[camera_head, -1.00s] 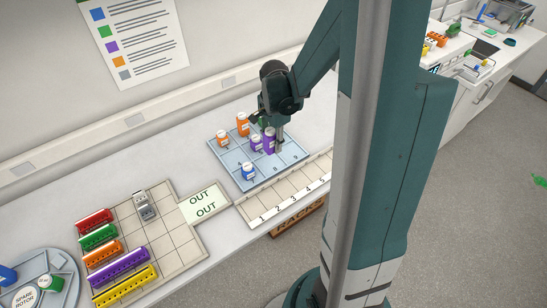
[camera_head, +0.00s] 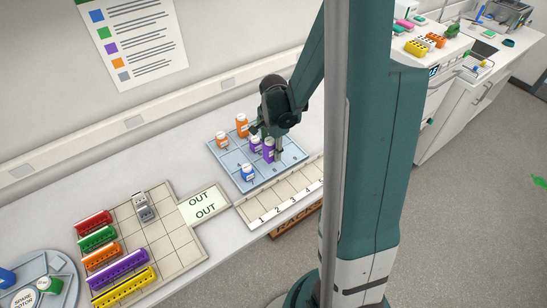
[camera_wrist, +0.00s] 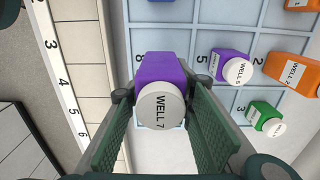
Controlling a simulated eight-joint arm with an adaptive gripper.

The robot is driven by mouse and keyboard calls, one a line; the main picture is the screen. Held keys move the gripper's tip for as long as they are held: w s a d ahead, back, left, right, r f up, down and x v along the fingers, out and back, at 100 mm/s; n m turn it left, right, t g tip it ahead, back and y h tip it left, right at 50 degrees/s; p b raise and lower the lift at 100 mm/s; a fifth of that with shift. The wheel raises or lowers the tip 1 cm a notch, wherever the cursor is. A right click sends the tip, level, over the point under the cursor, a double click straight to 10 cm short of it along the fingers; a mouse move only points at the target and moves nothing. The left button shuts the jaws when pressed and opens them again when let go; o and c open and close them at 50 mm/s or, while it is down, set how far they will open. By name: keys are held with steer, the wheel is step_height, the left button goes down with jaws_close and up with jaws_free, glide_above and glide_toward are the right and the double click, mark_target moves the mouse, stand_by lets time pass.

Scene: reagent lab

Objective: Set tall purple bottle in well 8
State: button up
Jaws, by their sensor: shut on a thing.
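In the wrist view the tall purple bottle (camera_wrist: 160,70), with a white cap reading "WELL 7", is between the fingers of my gripper (camera_wrist: 163,92), which is shut on it. In the head view the tall purple bottle (camera_head: 268,152) is upright below my gripper (camera_head: 274,143), over the front part of the pale blue well grid (camera_head: 291,151). The printed "8" of well 8 (camera_wrist: 140,58) shows right beside the bottle in the wrist view. Whether the bottle's base touches the grid is hidden.
A short purple bottle (camera_head: 255,144) stands close beside it. Orange bottles (camera_head: 242,125) and a blue bottle (camera_head: 248,173) stand on the grid; a green bottle (camera_wrist: 265,118) shows in the wrist view. A numbered strip (camera_head: 270,208) runs along the front. A rack board (camera_head: 170,235) lies left.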

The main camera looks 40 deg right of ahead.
mark_target(269, 145)
steer(key=shift+f, duration=1.7)
steer(key=shift+f, duration=0.15)
steer(key=o, duration=0.9)
steer(key=shift+r, duration=0.2)
steer(key=shift+r, duration=6)
